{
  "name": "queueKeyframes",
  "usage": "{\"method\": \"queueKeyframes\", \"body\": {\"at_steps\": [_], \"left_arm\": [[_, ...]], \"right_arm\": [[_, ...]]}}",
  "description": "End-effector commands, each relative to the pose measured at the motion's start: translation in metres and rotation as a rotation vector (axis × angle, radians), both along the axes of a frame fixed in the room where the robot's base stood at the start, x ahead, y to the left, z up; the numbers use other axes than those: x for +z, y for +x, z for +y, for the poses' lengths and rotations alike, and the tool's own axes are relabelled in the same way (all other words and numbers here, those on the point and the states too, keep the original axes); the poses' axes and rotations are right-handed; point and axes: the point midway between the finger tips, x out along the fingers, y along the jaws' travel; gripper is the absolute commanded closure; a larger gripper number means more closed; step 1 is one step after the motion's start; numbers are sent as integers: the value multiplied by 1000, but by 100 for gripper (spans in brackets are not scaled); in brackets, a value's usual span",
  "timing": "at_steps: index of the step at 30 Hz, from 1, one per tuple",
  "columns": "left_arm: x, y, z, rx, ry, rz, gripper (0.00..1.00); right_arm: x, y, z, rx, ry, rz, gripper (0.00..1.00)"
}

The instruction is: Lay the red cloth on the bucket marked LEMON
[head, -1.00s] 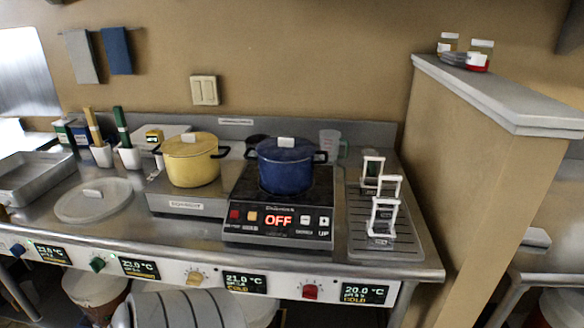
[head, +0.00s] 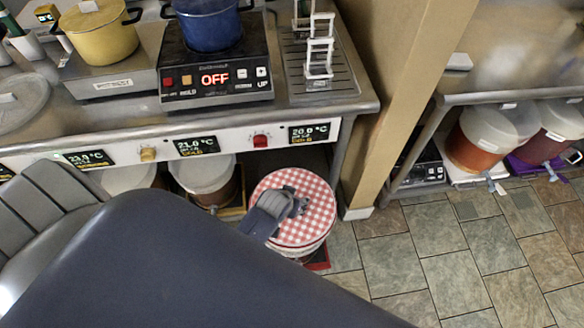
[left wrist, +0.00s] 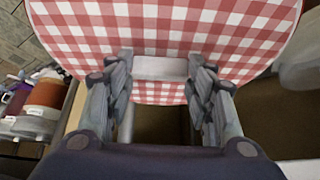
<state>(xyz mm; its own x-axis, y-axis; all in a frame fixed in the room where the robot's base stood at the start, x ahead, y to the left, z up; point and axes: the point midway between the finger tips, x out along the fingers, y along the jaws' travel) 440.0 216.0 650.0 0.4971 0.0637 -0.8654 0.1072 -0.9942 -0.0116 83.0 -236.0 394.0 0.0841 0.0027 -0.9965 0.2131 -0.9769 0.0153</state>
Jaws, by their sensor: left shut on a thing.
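The red and white checked cloth (head: 312,195) shows as a flat round shape in the head view, over a pale bucket (head: 312,250) below the right end of the counter. No marking on this bucket can be read. My left gripper (head: 293,204) is at the cloth's near left part, shut on it. In the left wrist view the cloth (left wrist: 215,25) fills the top, and my left gripper's fingers (left wrist: 160,68) stand on either side of a pale strip at its edge. Whether the cloth rests fully on the bucket cannot be told. My right gripper is not in view.
A tan wall end (head: 380,150) rises close on the right. More filled buckets (head: 480,140) stand beyond it. The tiled floor (head: 470,250) is clear.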

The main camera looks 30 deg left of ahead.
Motion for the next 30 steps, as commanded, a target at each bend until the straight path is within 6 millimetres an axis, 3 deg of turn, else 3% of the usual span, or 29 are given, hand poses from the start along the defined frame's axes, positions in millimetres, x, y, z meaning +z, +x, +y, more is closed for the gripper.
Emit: {"method": "queueKeyframes", "body": {"at_steps": [5,13,30], "left_arm": [[-21,2,1,11,-8,2,75],[-33,3,1,14,-10,0,75],[-73,2,1,13,-10,1,75]], "right_arm": [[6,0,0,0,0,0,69],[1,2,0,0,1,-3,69],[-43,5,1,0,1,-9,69]]}}
